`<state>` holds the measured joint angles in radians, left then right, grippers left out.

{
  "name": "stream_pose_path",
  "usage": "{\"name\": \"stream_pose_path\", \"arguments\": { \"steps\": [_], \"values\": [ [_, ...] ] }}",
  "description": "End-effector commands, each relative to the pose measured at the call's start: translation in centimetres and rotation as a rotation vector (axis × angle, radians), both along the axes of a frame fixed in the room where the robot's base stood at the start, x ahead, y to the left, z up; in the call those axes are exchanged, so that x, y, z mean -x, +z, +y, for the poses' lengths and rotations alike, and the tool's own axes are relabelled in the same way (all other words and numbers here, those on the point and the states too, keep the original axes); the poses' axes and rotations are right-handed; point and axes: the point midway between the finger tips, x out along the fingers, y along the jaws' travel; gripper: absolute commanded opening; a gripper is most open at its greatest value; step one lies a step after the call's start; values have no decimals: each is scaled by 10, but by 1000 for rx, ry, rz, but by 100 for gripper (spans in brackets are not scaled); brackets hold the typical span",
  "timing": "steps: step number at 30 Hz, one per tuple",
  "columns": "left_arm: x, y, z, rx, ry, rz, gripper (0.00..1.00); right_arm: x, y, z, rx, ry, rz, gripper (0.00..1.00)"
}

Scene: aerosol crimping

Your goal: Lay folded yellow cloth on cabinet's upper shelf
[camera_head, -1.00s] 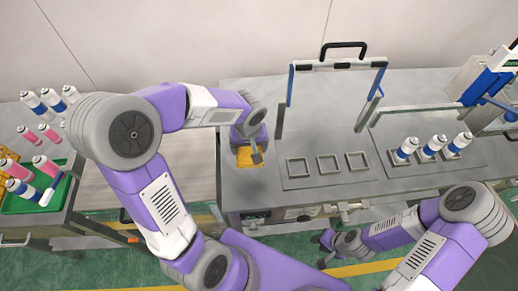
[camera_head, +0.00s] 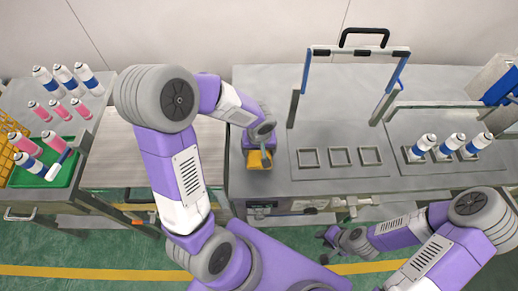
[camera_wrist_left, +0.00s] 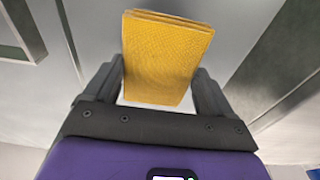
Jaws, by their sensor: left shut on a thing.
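The folded yellow cloth (camera_wrist_left: 163,58) is held between the two fingers of my left gripper (camera_wrist_left: 158,95) in the left wrist view. Its folded layers show at the far edge. In the head view the cloth (camera_head: 258,160) shows just below my left gripper (camera_head: 259,148), over the left front part of the grey workbench. My left gripper is shut on the cloth. My right gripper (camera_head: 328,240) is low in front of the bench, and its fingers are too small to read. I cannot make out a cabinet shelf in these views.
The grey workbench (camera_head: 330,185) carries several square frames (camera_head: 340,156) and white-and-blue cans (camera_head: 450,146). A frame with a black handle (camera_head: 360,38) rises behind. At left, a table holds more cans and a green tray (camera_head: 70,170).

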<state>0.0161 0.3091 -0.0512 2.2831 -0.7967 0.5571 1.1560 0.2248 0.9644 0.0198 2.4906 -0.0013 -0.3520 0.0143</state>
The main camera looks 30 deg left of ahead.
Motion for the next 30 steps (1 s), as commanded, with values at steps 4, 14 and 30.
{"name": "stream_pose_path", "arguments": {
  "steps": [4, 14, 30],
  "values": [
    [0, -4, 0, -1, 0, -1, 55, 0, -6, 0, 0, 0, 0, 34],
    [0, -2, 0, -1, 0, -1, 100, 0, -3, 0, 0, 0, 0, 34],
    [8, 88, -6, 0, 0, -6, 100, 0, 25, 0, 0, 0, 0, 34]
  ]
}}
